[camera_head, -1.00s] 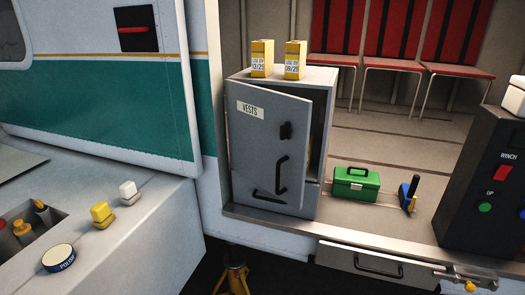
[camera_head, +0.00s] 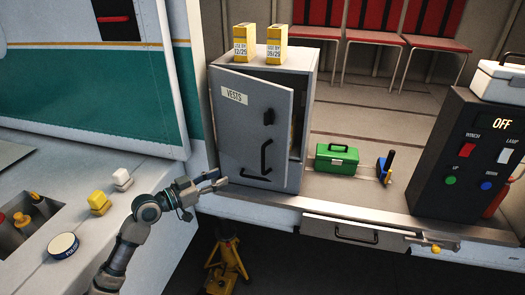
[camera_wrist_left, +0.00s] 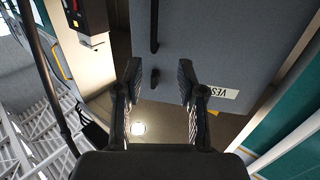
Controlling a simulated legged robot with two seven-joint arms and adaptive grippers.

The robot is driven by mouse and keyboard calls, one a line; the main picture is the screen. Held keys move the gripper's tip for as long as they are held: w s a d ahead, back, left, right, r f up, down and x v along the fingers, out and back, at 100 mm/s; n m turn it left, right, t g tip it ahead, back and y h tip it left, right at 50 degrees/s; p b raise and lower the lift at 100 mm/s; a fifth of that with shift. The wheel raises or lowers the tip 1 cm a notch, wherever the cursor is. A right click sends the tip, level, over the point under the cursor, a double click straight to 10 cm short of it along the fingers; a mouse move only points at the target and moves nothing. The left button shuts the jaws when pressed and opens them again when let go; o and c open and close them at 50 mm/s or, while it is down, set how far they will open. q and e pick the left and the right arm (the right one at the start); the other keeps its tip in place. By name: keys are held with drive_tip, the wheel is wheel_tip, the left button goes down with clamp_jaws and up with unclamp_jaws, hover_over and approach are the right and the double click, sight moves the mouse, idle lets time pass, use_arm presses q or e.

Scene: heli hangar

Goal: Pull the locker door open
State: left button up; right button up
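The grey locker (camera_head: 297,62) stands on the floor of the open bay. Its door (camera_head: 230,130) carries a "VESTS" label (camera_head: 234,96) and is ajar, with a narrow dark gap along its right edge. A black bar handle (camera_head: 266,156) and a small black latch (camera_head: 268,117) sit near that edge. My left gripper (camera_head: 216,182) is open and empty, low at the left in front of the door and apart from the handle. The wrist view shows the spread fingers (camera_wrist_left: 159,80), with the door (camera_wrist_left: 215,45) and handle (camera_wrist_left: 154,25) beyond. My right gripper is not in view.
Two yellow cartons (camera_head: 244,42) (camera_head: 277,44) stand on the locker. A green toolbox (camera_head: 337,158) sits to its right, before red seats (camera_head: 373,20). A black control box (camera_head: 470,150) is at the right. A grey worktop (camera_head: 60,190) lies at the left.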

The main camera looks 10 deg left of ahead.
use_arm(q)
wheel_tip(320, 180, up, 2)
drive_tip(key=p, duration=0.4)
hover_over(263, 171)
drive_tip(key=shift+w+r+h, duration=0.15)
drive_tip(key=shift+w+h, duration=0.15)
drive_tip(key=shift+w, duration=0.1)
drive_tip(key=shift+a, duration=0.15)
drive_tip(key=c, duration=0.5)
clamp_jaws()
